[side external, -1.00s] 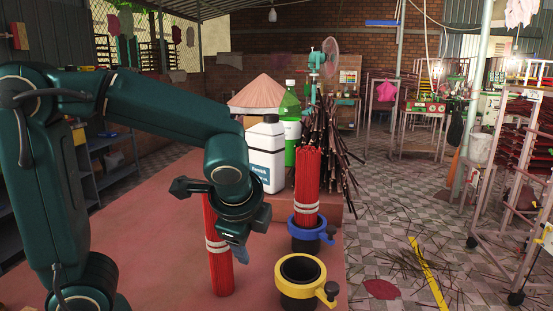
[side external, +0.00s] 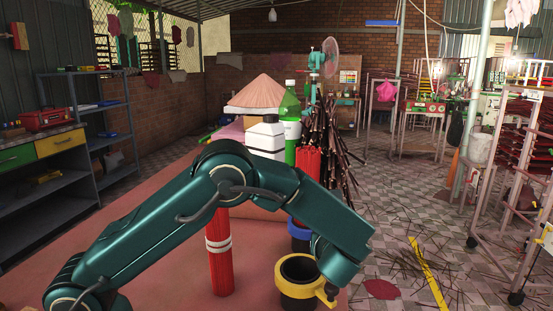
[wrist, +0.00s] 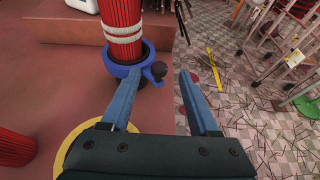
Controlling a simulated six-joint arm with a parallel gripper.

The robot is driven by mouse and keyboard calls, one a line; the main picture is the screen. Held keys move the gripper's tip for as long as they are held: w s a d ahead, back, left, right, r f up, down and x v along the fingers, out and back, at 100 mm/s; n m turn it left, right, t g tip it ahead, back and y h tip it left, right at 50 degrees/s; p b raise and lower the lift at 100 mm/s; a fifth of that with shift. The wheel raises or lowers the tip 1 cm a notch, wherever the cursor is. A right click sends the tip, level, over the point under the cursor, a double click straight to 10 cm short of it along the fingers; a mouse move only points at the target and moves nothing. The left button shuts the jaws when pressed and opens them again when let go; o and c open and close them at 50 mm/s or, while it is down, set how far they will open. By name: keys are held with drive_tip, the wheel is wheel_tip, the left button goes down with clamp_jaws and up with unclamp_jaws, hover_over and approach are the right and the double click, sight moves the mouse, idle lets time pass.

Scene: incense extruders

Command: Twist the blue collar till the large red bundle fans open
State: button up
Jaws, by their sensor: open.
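The large red bundle (side external: 307,172) stands upright in the blue collar (side external: 299,232), partly hidden behind my arm in the side view. In the wrist view the red bundle (wrist: 121,22), tied with a white band, rises from the blue collar (wrist: 119,70). The collar's dark knob (wrist: 159,69) sticks out to its right. My gripper (wrist: 157,85) is open and empty. Its two blue fingers point toward the collar, with the left finger near the collar's front and the knob seen between the fingers. Whether a finger touches the collar is unclear. In the side view my gripper is hidden behind my arm.
A yellow-collared cup (side external: 297,287) stands empty in front of the blue one and partly under my gripper in the wrist view (wrist: 72,142). Another red bundle (side external: 219,255) stands to the left. White and green bottles (side external: 292,130) and dark sticks stand behind. The table's right edge is close.

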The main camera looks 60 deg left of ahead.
drive_tip(key=x, duration=0.2)
drive_tip(key=shift+w+a+f, duration=0.1)
drive_tip(key=shift+w+a, duration=0.05)
drive_tip(key=shift+a, duration=0.05)
clamp_jaws()
idle(1.4)
